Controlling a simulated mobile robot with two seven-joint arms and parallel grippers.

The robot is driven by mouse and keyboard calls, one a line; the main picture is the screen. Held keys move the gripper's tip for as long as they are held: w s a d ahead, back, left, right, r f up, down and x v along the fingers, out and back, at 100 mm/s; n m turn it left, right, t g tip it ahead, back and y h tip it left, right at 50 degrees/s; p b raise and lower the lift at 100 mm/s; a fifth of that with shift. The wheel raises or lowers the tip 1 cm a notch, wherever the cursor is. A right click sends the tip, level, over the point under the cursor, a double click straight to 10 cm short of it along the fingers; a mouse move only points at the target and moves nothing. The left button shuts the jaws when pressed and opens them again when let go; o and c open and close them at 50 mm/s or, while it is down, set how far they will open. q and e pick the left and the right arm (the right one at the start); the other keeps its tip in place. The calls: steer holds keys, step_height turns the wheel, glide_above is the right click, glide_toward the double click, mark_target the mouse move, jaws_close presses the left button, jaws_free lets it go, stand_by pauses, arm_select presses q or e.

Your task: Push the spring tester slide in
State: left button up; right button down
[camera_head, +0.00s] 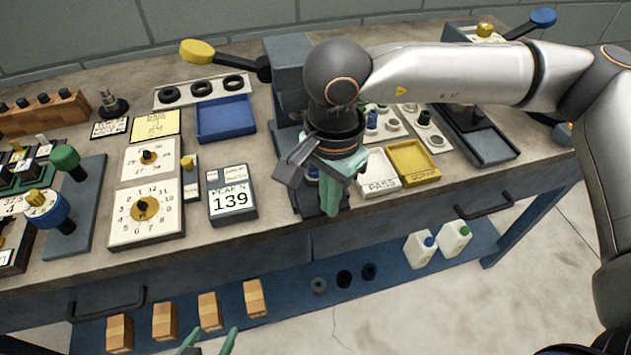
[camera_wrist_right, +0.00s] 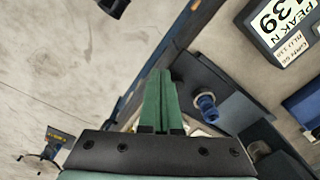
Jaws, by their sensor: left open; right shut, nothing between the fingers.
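The spring tester (camera_head: 288,60) is a blue-grey press with a yellow-knobbed lever, standing mid-bench. Its dark slide (camera_head: 306,198) juts toward the bench's front edge, partly hidden by my right gripper. In the right wrist view the dark slide (camera_wrist_right: 190,72) lies beyond the fingers, and a blue cylindrical part (camera_wrist_right: 207,105) stands to their right. My right gripper (camera_head: 331,208) is shut and empty, its green fingers pointing down at the slide's front end; I cannot tell whether they touch it. My left gripper (camera_head: 210,342) is open, low at the bottom edge, away from the bench top.
A peak display (camera_head: 230,202) reading 139 sits left of the tester. White PASS (camera_head: 380,186) and yellow SCRAP (camera_head: 424,172) trays sit to its right. A blue tray (camera_head: 225,118) is behind the display. Drawer handles (camera_head: 484,207) project from the bench front; boxes and bottles stand on the lower shelf.

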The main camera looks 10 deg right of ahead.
steer(key=shift+w, duration=0.1)
steer(key=shift+w+b, duration=0.5)
steer(key=shift+w, duration=1.55)
steer(key=shift+w+a, duration=0.1)
steer(key=shift+w, duration=1.75)
steer(key=shift+w+a, duration=0.1)
steer(key=shift+w, duration=1.4)
steer(key=shift+s+r, duration=1)
steer(key=shift+s, duration=0.3)
